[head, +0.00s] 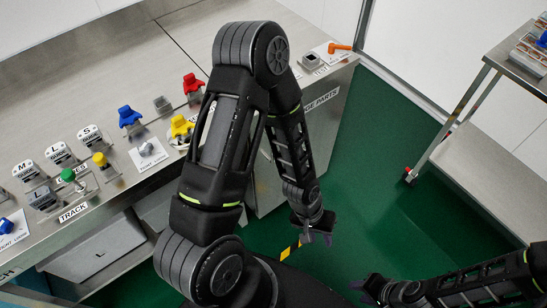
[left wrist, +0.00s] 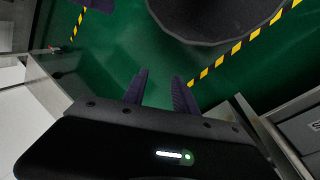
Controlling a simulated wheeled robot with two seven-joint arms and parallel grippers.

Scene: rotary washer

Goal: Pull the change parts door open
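The CHANGE PARTS label (head: 320,98) is on the bench's front edge at upper right in the head view. The cabinet front (head: 322,130) below it is largely hidden by my left arm, and I see no handle. I cannot tell how far the door stands open. My left gripper (head: 316,238) hangs low in front of the cabinet. In the left wrist view its two dark fingers (left wrist: 160,92) are apart with only green floor between them. A grey metal panel (left wrist: 236,110) lies right of the fingers. My right gripper (head: 364,291) is low at the right, open and empty.
The bench top (head: 55,125) carries coloured knobs and labelled blocks. A metal cart (head: 490,165) stands at right. Green floor (head: 375,190) lies clear between. Yellow-black tape (left wrist: 228,60) marks the floor.

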